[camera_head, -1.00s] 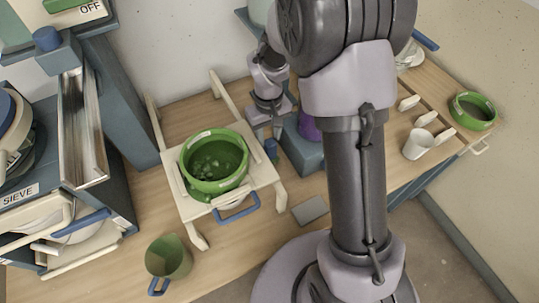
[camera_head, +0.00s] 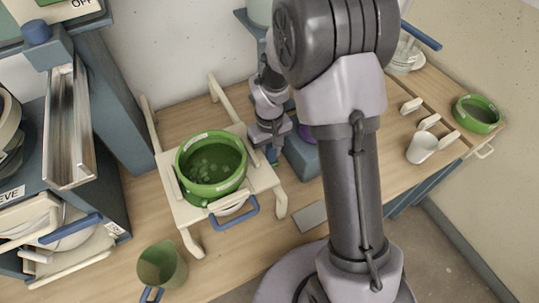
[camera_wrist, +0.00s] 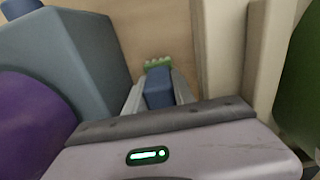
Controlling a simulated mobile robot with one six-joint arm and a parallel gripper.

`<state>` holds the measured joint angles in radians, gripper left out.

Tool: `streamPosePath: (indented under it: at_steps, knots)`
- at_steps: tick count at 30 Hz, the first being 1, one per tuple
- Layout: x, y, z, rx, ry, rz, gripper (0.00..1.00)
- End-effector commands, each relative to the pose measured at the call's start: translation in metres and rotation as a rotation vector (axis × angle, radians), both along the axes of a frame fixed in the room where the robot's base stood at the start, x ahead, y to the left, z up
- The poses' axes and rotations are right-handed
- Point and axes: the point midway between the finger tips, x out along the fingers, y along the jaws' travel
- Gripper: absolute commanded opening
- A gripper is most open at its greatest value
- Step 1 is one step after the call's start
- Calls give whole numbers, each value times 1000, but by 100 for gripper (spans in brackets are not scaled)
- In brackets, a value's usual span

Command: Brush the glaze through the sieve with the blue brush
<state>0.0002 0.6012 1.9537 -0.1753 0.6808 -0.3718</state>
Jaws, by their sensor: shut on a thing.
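A green sieve (camera_head: 184,187) sits on a cream wooden stand (camera_head: 183,213), with green glaze and several lumps inside. My gripper (camera_head: 270,155) is low beside the stand's right side. In the wrist view my gripper (camera_wrist: 158,88) is shut on the blue brush (camera_wrist: 158,90), around its blue handle. The green bristle end (camera_wrist: 158,63) shows beyond the fingers. The brush is mostly hidden by my wrist in the head view.
A blue-grey block (camera_head: 305,157) with a purple item stands right of my gripper, close by. A green jug (camera_head: 161,265) stands front left. A white cup (camera_head: 421,147) and a green bowl (camera_head: 478,113) are at the right. A sieve-labelled shelf (camera_head: 70,190) is at left.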

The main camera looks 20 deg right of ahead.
Motion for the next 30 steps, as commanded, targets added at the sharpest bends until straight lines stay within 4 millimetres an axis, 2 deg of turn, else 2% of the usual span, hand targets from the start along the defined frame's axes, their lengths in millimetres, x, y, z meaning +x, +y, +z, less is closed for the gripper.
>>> streamPosePath:
  at_steps: [2, 5, 12, 15, 18, 20, 24, 30]
  knots:
    - [0, 0, 3, 0, -1, 0, 0]
    - [1, 0, 20, -1, -2, 0, 0]
    - [1, 0, 108, 0, -5, 1, 0]
    - [1, 0, 140, 0, -4, 0, 0]
    - [0, 0, 163, 0, -3, 1, 0]
    - [0, 0, 170, 0, -1, -3, 0]
    - [2, 0, 148, 0, 1, -154, 0]
    - [3, 0, 149, 0, 0, -198, 0]
